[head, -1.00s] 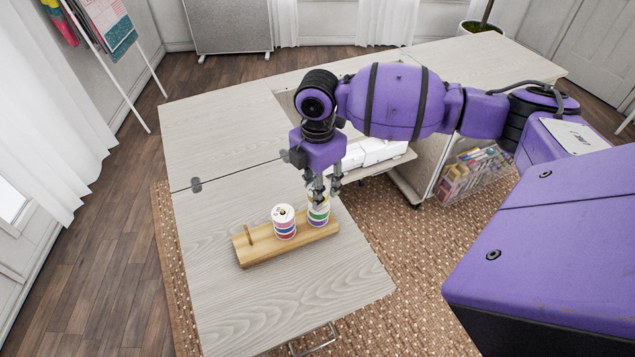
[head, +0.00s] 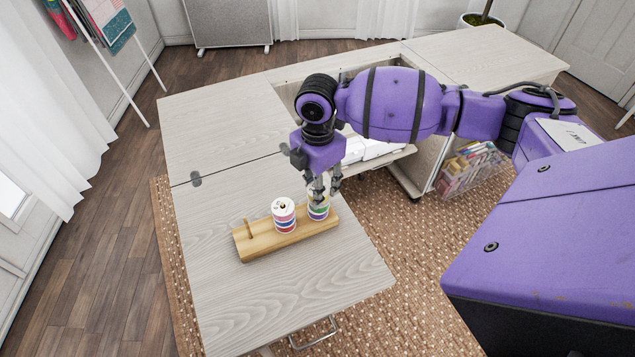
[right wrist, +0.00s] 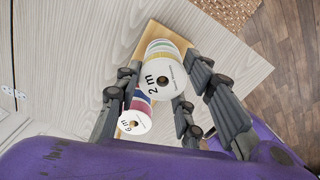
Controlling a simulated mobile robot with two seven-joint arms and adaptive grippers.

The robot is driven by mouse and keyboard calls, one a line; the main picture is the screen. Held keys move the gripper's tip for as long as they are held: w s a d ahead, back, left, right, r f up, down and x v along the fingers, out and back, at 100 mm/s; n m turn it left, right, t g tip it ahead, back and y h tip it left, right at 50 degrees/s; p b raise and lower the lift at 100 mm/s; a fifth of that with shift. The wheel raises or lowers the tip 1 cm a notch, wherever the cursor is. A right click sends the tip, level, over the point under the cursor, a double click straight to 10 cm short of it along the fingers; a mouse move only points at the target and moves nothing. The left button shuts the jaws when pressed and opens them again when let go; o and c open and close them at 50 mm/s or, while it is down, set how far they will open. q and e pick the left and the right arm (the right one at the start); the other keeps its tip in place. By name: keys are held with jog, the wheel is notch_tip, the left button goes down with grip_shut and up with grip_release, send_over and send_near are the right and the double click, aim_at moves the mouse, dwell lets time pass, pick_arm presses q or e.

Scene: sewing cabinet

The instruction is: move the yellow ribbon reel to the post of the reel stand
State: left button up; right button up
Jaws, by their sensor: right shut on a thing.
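The wooden reel stand (head: 262,246) lies on the tabletop. Its left post (head: 248,229) is bare. A stack of reels with pink, blue and red bands (head: 284,216) stands around the middle. The yellow ribbon reel (head: 316,201) is at the stand's right end, above green and purple bands. In the right wrist view its white face reads "2 m" (right wrist: 160,80). My right gripper (head: 322,188) is above this end with its fingers on both sides of the reel, shut on it. Its fingers partly hide the reel; I cannot tell whether it touches the reels below. My left gripper is not in view.
The middle stack, whose top reads "6 m" in the right wrist view (right wrist: 134,122), stands close beside my right fingers. The light wood tabletop (head: 225,300) is clear around the stand. An open cabinet section with white things (head: 372,150) lies behind my right arm.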

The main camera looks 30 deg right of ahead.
jog(key=o, duration=1.1)
jog(key=shift+r, duration=0.15)
notch_tip(320, 180, up, 12)
jog(key=shift+f, duration=0.1)
